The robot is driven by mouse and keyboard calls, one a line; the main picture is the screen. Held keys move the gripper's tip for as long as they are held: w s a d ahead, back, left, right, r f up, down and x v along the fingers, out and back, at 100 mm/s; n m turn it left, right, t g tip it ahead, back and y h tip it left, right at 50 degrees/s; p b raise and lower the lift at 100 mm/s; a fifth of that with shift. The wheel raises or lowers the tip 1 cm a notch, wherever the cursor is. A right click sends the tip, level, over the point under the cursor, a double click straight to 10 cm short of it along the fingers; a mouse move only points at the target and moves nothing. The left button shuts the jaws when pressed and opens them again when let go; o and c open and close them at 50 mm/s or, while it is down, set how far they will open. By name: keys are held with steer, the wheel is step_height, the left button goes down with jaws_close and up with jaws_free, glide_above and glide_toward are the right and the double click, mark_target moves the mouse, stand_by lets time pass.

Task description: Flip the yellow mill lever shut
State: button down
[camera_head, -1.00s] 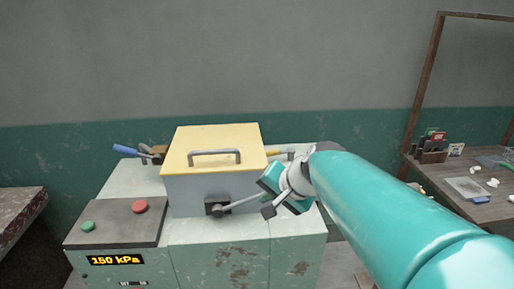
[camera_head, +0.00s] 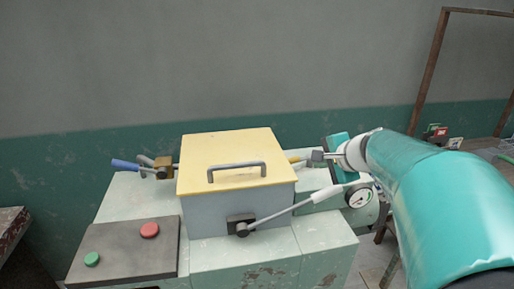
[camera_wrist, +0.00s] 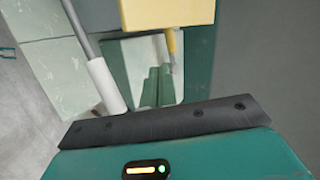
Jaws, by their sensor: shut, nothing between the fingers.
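The yellow lever (camera_head: 294,159) shows as a short yellow handle just right of the box in the head view, its left part hidden behind the box. In the wrist view the yellow lever (camera_wrist: 171,40) runs down from beside the yellow lid and ends in a thin grey part. My gripper (camera_head: 317,157) is shut and empty, to the right of the yellow lever's end; I cannot tell if they touch. In the wrist view the green fingers of my gripper (camera_wrist: 157,86) lie together, below the lever's end.
A grey box with a yellow lid (camera_head: 230,147) stands on the green machine (camera_head: 225,257). A white-gripped lever (camera_head: 325,194) sticks out right from its front, below my gripper. A gauge (camera_head: 359,197) is at right, a blue-handled lever (camera_head: 127,165) at left.

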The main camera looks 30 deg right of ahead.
glide_toward(296, 162)
steer(key=a+f, duration=0.1)
steer(key=w+a+f, duration=0.1)
steer(key=f, duration=0.1)
steer(key=shift+w+f, duration=0.1)
steer(key=shift+f, duration=0.1)
steer(key=shift+w+d+f, duration=0.1)
steer(key=shift+w+f, duration=0.05)
steer(key=shift+w, duration=1.1)
steer(key=shift+w+f, duration=0.15)
steer(key=shift+w, duration=0.5)
